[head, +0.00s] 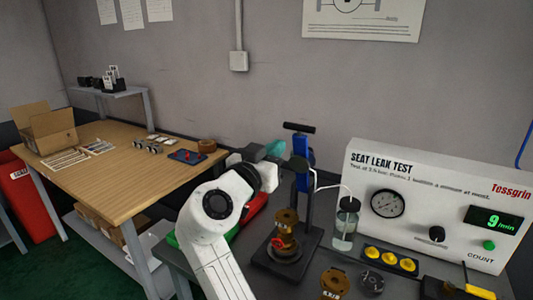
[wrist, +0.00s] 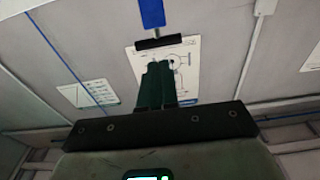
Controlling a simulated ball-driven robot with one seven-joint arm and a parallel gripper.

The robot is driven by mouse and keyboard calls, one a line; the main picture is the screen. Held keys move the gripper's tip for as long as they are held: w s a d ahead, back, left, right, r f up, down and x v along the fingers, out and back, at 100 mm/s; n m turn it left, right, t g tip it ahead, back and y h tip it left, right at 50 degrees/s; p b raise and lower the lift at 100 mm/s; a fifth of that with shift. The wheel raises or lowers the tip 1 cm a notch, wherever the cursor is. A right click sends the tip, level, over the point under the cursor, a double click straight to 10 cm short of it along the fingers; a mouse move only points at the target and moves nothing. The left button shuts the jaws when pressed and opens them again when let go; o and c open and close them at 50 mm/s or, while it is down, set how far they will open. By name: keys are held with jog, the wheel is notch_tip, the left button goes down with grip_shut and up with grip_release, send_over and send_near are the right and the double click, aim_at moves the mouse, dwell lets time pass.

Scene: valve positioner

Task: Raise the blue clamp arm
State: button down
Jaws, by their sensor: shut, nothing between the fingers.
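The blue clamp arm (head: 302,152) stands on a dark stand at the grey bench, left of the test box. It looks close to upright, with a black crossbar handle (head: 299,127) on top. In the wrist view the blue arm (wrist: 151,12) comes in from the top edge, and its black handle (wrist: 160,42) lies just beyond my fingertips. My gripper (head: 276,149) is shut and empty, close to the left of the blue arm and a little below the handle. Its dark green fingers (wrist: 155,66) are together in the wrist view. I cannot tell whether they touch the handle.
A brass valve (head: 286,218) with a red ring sits on the stand's base (head: 262,257). A glass jar (head: 347,222) with a tube stands just right of it. The white seat leak test box (head: 440,200) fills the bench's right. A wooden table (head: 110,180) is at left.

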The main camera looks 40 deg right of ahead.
aim_at(296, 127)
jog(key=p+x, duration=0.2)
jog(key=x, duration=0.6)
jog(key=shift+w+d+r+y, duration=0.15)
jog(key=shift+d+r+y, duration=0.15)
jog(key=shift+d, duration=0.1)
jog(key=shift+w+d+r, duration=0.1)
jog(key=shift+w+d, duration=0.05)
jog(key=shift+d, duration=0.3)
